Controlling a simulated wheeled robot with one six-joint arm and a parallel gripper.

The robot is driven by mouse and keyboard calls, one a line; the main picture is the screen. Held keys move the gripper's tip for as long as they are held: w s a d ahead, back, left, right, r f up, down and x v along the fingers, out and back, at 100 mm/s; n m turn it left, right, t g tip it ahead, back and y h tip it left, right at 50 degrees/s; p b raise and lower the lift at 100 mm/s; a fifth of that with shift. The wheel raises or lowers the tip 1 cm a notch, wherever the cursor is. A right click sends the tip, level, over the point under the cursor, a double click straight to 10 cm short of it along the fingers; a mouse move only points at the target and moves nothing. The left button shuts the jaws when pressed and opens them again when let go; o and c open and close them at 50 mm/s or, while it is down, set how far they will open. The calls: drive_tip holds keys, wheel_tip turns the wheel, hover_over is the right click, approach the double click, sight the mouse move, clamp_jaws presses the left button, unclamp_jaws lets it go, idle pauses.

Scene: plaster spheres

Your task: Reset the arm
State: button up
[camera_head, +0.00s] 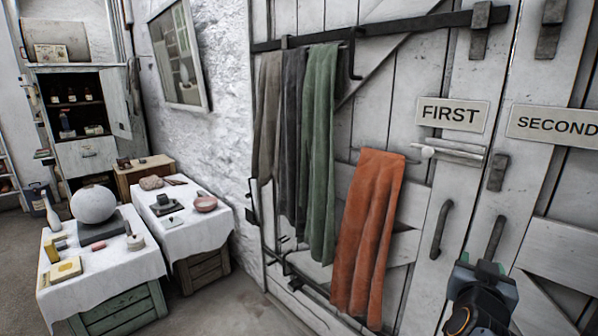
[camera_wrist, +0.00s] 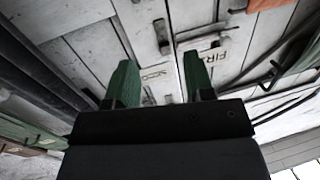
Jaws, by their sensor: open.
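My gripper (camera_head: 484,258) is at the lower right of the head view, in front of the white plank doors. In the wrist view, my gripper (camera_wrist: 160,64) has its two green-faced fingers spread apart with nothing between them. The FIRST sign (camera_head: 451,114) and the SECOND sign (camera_head: 555,125) are on the doors, above my gripper in the head view. The wrist view shows the FIRST sign (camera_wrist: 207,52) and the SECOND sign (camera_wrist: 156,75) upside down beyond the fingers. My gripper holds nothing.
Grey and green cloths (camera_head: 320,150) hang from a dark bar. Dark door handles (camera_head: 441,230) stick out near my gripper. A table with a plaster sphere (camera_head: 93,204) stands far left.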

drive_tip(key=a+f+n+g+y, duration=0.2)
drive_tip(key=a+f+g+y, duration=0.2)
drive_tip(key=a+f+y, duration=0.4)
drive_tip(key=s+a+f+n+g+y+p, duration=0.1)
drive_tip(key=s+a+n+g+p, duration=0.3)
drive_tip(key=a, duration=0.6)
drive_tip(key=shift+s+a+f+n+g+y+p, duration=0.2)
drive_tip(key=shift+s+f+n+g+y+p, duration=0.4)
drive_tip(key=shift+s+g, duration=0.8)
